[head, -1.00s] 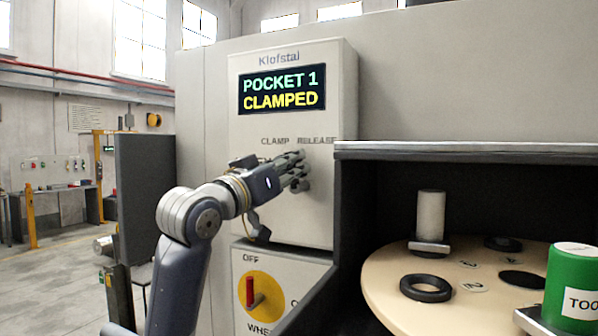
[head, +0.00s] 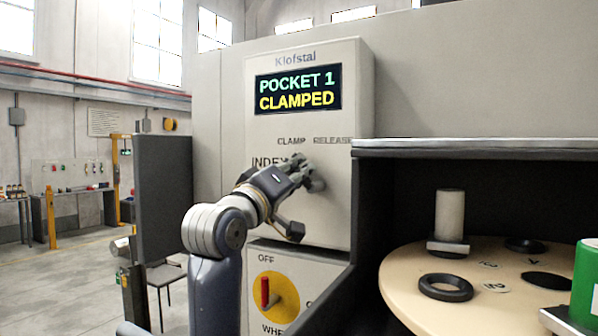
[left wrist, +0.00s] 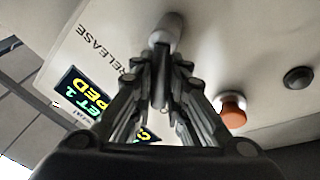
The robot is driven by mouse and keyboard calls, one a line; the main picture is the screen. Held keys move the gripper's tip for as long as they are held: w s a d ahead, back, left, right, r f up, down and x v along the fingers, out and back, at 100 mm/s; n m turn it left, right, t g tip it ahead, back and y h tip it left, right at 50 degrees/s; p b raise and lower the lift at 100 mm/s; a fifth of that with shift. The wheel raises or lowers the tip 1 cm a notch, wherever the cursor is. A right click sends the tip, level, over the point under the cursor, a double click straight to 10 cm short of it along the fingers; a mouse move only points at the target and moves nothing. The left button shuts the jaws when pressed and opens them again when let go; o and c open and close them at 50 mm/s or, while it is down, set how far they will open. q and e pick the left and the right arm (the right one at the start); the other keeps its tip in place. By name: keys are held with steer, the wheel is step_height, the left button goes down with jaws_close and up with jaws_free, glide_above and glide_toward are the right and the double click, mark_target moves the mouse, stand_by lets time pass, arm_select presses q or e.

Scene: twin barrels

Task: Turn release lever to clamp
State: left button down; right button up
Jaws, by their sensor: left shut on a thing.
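The release lever shows in the left wrist view as a pale grey rounded piece (left wrist: 168,30) on the panel, at the fingertips. My left gripper (head: 304,172) is at the control panel (head: 340,215), below and between the CLAMP and RELEASE labels. It also shows in the left wrist view (left wrist: 161,62), its fingers closed on the lever. In the head view the fingers hide most of the lever, so its exact angle is hard to tell. The panel's display (head: 298,88) reads "POCKET 1 CLAMPED". My right gripper is in neither view.
A red switch handle on a yellow disc (head: 275,296) is below. An orange-red button (left wrist: 232,112) and a black button (left wrist: 298,78) are near the lever. At right, a dark-walled recess holds a round table (head: 400,275) with a grey cylinder (head: 449,215) and green cylinder (head: 586,280).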

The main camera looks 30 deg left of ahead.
arm_select(q)
steer(key=shift+f, duration=0.25)
steer(key=c, duration=1.6)
jaws_free()
steer(key=shift+o, duration=0.2)
steer(key=shift+r, duration=0.15)
steer(key=v, duration=1.2)
